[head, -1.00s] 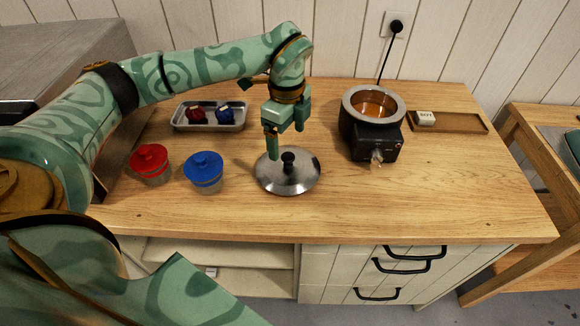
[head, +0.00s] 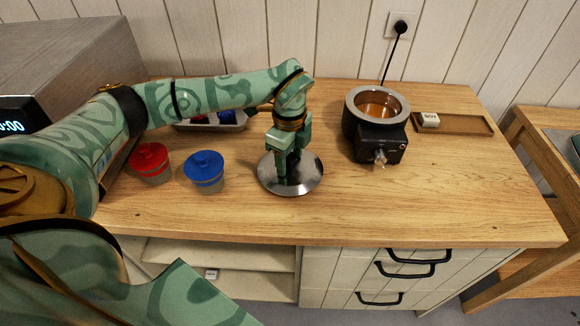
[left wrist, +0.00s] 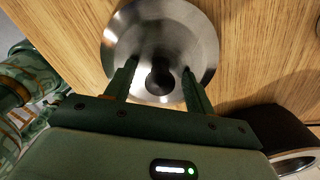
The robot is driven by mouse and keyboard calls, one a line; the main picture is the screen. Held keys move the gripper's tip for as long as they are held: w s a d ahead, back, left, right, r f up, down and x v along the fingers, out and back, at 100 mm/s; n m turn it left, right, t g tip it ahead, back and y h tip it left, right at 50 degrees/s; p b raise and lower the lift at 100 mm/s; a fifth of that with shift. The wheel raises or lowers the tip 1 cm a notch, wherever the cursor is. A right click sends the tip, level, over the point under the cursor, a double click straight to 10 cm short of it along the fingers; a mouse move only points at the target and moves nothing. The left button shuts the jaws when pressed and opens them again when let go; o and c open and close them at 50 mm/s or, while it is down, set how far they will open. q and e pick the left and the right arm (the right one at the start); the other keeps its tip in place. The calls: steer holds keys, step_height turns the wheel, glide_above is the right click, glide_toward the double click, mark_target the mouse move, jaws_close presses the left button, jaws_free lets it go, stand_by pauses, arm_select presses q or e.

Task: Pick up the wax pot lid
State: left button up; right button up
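The wax pot lid (head: 309,182) is a round shiny metal disc with a black knob, lying on the wooden table. In the left wrist view the lid (left wrist: 196,38) shows below my gripper, its knob (left wrist: 160,78) between the two fingers. My left gripper (head: 291,176) is lowered over the lid, and it also shows in the left wrist view (left wrist: 160,80). Its fingers are apart, with a gap on each side of the knob. The wax pot (head: 364,130), black with a metal rim and amber wax, stands open to the right. My right gripper is not in view.
A metal tray (head: 240,122) lies behind, partly hidden by my arm. A wooden tray (head: 465,125) lies at the right. The table front right is clear.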

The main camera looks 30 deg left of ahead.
arm_select(q)
steer(key=shift+s+f, duration=0.1)
steer(key=shift+f, duration=0.1)
steer(key=c, duration=0.7)
steer(key=shift+r, duration=0.1)
